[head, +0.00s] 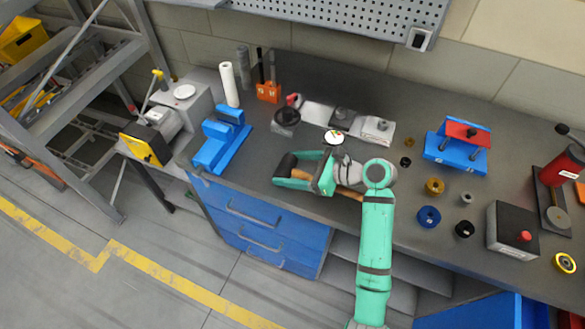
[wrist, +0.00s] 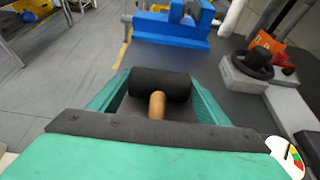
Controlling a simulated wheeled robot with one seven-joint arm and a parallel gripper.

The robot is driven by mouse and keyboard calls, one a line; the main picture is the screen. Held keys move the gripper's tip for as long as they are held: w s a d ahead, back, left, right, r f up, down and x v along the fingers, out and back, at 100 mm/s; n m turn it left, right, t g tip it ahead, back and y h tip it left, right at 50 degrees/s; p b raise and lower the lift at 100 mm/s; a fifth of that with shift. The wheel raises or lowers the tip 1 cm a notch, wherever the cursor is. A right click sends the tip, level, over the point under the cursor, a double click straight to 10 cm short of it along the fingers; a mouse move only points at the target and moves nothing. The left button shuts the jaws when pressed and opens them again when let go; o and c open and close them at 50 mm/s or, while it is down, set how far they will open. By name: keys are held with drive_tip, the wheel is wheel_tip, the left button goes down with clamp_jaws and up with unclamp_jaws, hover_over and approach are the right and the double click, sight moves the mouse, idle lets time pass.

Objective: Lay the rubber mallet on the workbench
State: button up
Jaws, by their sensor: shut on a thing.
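The rubber mallet has a black head (head: 287,166) and a light wooden handle (head: 349,193). My gripper (head: 298,169) is shut on the mallet, over the front left part of the grey workbench (head: 262,143). In the wrist view the black head (wrist: 160,84) lies between the two green fingers, and the handle (wrist: 157,105) runs back toward the palm. The middle of the handle is hidden by my gripper in the head view. I cannot tell whether the mallet touches the bench top.
A blue vise (head: 221,140) stands at the bench's left end, with an orange holder (head: 268,92) behind. Grey blocks (head: 376,130) lie behind my gripper. A blue and red fixture (head: 457,146), several rings and a black box (head: 512,230) fill the right. Bare bench lies between vise and gripper.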

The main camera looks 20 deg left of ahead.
drive_tip(key=shift+d+f, duration=0.2)
drive_tip(key=shift+f, duration=0.05)
drive_tip(key=o, duration=1.4)
drive_tip(key=shift+w, duration=0.1)
drive_tip(key=shift+o, duration=0.2)
drive_tip(key=shift+r, duration=0.1)
drive_tip(key=shift+d+r, duration=0.1)
drive_tip(key=shift+d, duration=0.1)
drive_tip(key=v, duration=1.1)
drive_tip(key=shift+d+r, duration=0.1)
drive_tip(key=shift+d, duration=0.3)
drive_tip(key=shift+a, duration=0.1)
drive_tip(key=shift+a, duration=0.1)
